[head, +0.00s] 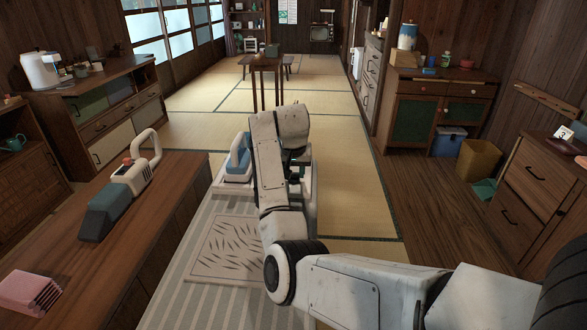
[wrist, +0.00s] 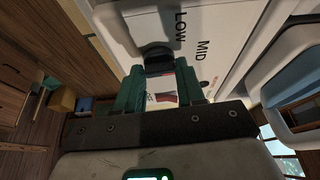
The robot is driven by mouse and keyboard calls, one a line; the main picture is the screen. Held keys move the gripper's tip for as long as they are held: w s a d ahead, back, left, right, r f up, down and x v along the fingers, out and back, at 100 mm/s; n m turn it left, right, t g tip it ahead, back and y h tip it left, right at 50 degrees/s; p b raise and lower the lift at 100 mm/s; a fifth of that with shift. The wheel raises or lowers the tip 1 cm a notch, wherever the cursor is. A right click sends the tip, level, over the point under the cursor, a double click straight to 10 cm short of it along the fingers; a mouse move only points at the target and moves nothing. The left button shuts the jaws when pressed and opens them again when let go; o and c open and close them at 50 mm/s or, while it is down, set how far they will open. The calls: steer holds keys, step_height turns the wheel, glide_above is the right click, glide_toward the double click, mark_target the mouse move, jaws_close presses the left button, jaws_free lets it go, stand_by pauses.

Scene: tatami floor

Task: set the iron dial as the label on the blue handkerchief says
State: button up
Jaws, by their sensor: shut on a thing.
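The iron (head: 238,160), white with a blue upper part, sits beyond the patterned mat in the head view. In the wrist view a white panel (wrist: 215,20) carries the words LOW and MID; a third marking is too small to read. The black dial (wrist: 155,54) is beside LOW. My gripper (wrist: 158,72) has green fingers at the dial and is shut on it; the exact contact is partly hidden.
A long wooden counter (head: 165,225) on the left bears a handheld vacuum (head: 118,195) and a pink object (head: 30,292). A blue box (head: 449,142) and a tan bin (head: 478,160) stand nearby.

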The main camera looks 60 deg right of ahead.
steer(key=n+p, duration=0.2)
steer(key=p, duration=0.1)
steer(key=shift+s+r+t+p, duration=0.2)
steer(key=shift+r+t+p, duration=0.1)
steer(key=shift+r+t, duration=0.1)
steer(key=n+p, duration=0.1)
steer(key=p, duration=0.1)
steer(key=n+t+y+p, duration=0.1)
steer(key=n+p, duration=0.1)
steer(key=shift+s+d+n+p, duration=0.1)
steer(key=shift+d+n+p, duration=0.1)
steer(key=shift+n+p, duration=0.15)
steer(key=n, duration=0.1)
steer(key=n+y+p, duration=0.1)
steer(key=n+p, duration=0.1)
steer(key=shift+d+f+t, duration=0.15)
steer(key=shift+f+t, duration=0.1)
steer(key=shift+t, duration=0.05)
steer(key=shift+d+n+y+p, duration=0.1)
steer(key=shift+n+y+p, duration=0.55)
steer(key=shift+n, duration=0.7)
steer(key=shift+f, duration=0.1)
steer(key=o, duration=1)
steer(key=shift+o, duration=0.2)
steer(key=v, duration=1)
steer(key=shift+s+r, duration=0.25)
steer(key=shift+r, duration=0.1)
